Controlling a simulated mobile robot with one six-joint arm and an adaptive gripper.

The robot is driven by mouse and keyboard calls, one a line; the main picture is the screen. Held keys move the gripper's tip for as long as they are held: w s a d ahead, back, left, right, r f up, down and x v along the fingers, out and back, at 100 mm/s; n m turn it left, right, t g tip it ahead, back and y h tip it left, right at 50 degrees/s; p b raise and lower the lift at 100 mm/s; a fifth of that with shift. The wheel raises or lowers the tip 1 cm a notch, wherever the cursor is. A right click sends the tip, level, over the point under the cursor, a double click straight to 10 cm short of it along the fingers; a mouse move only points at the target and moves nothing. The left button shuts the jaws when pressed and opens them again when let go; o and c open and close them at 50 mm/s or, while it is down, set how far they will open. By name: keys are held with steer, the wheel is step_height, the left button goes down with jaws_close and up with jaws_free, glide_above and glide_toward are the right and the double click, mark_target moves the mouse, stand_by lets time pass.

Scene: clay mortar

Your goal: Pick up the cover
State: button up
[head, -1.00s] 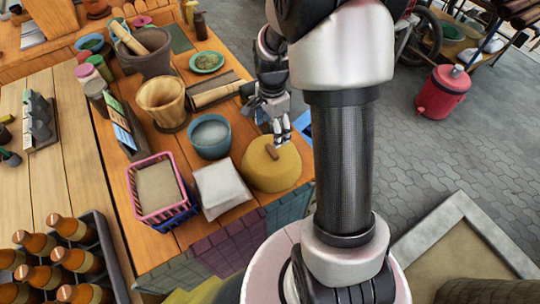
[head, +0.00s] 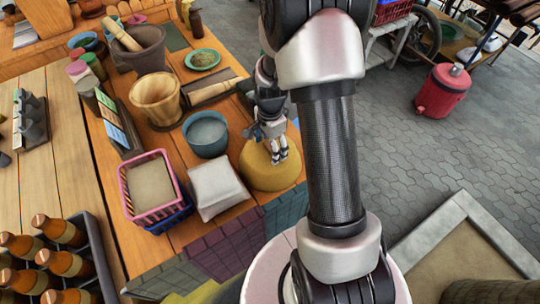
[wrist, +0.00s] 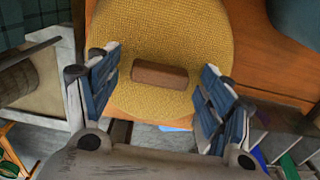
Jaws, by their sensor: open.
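The cover is a round yellow woven lid (head: 262,174) with a small brown wooden handle. It sits at the near right corner of the wooden table. In the wrist view the yellow cover (wrist: 185,45) fills the upper middle, and its brown handle (wrist: 160,75) lies crosswise between the fingers. My gripper (head: 278,155) is over the cover, and it also shows in the wrist view (wrist: 160,90). Its two blue-padded fingers are spread apart on either side of the handle, with gaps to it. Whether the fingertips touch the cover I cannot tell. What is under the cover is hidden.
A blue bowl (head: 206,134) stands behind and left of the cover. A white sack (head: 217,187) lies just left of it, and a pink basket (head: 152,188) is further left. Open floor lies right of the table.

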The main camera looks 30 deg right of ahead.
steer(key=c, duration=1.6)
steer(key=shift+o, duration=0.2)
steer(key=shift+r, duration=0.15)
